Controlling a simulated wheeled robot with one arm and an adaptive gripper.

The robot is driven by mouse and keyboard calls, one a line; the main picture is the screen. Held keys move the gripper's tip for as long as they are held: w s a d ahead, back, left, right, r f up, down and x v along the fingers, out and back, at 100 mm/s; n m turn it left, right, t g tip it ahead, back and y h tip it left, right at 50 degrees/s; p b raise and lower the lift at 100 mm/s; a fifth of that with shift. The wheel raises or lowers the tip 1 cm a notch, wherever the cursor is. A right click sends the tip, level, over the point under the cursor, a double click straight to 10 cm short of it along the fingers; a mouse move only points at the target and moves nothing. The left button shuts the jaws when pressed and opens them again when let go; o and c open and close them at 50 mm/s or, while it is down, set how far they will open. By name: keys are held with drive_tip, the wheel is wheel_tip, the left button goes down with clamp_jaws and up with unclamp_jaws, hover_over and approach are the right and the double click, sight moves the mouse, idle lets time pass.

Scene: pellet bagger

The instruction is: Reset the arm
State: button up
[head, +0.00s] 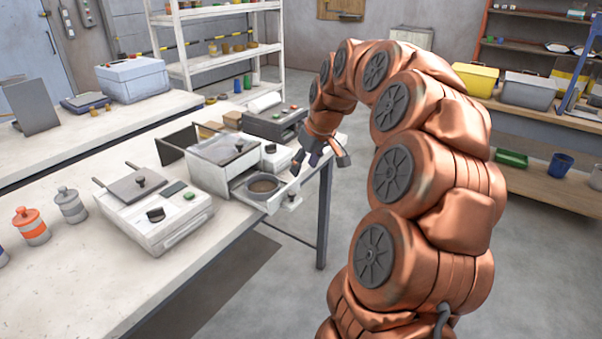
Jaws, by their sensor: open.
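My copper-coloured arm arches up from the lower right and bends down to the left. My gripper (320,160) hangs at its end, just right of the white bench's edge. Its fingers are spread apart and I see nothing between them. It is close to the white machine (222,165), whose drawer (245,188) is pulled out. The gap between my gripper and the drawer is hard to judge.
A flat white machine with a dark lid (150,205) and canisters (33,226) stand on the white bench (60,290). A dark machine (274,122) is behind the drawer machine. Shelves (222,52) line the back. Grey floor (530,270) is clear at right.

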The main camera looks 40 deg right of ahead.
drive_tip(key=shift+s+r, duration=0.15)
drive_tip(key=shift+r, duration=0.1)
idle(0.4)
drive_tip(key=s+a+g+p, duration=0.1)
drive_tip(key=s+a, duration=0.2)
drive_tip(key=a, duration=0.4)
drive_tip(key=s+a+n+g+p, duration=0.1)
drive_tip(key=s+a, duration=0.3)
drive_tip(key=a, duration=0.2)
drive_tip(key=s+a+g+p, duration=0.1)
drive_tip(key=s+a, duration=0.2)
drive_tip(key=a, duration=0.4)
drive_tip(key=s+a+f+g, duration=0.1)
drive_tip(key=s+a, duration=0.1)
drive_tip(key=s, duration=0.5)
drive_tip(key=s+a+f+m+g+p, duration=0.1)
drive_tip(key=s+a, duration=0.2)
drive_tip(key=s, duration=0.4)
drive_tip(key=s+a+f+g+p, duration=0.1)
drive_tip(key=s+a+f, duration=0.1)
drive_tip(key=s, duration=0.5)
drive_tip(key=shift+a, duration=0.4)
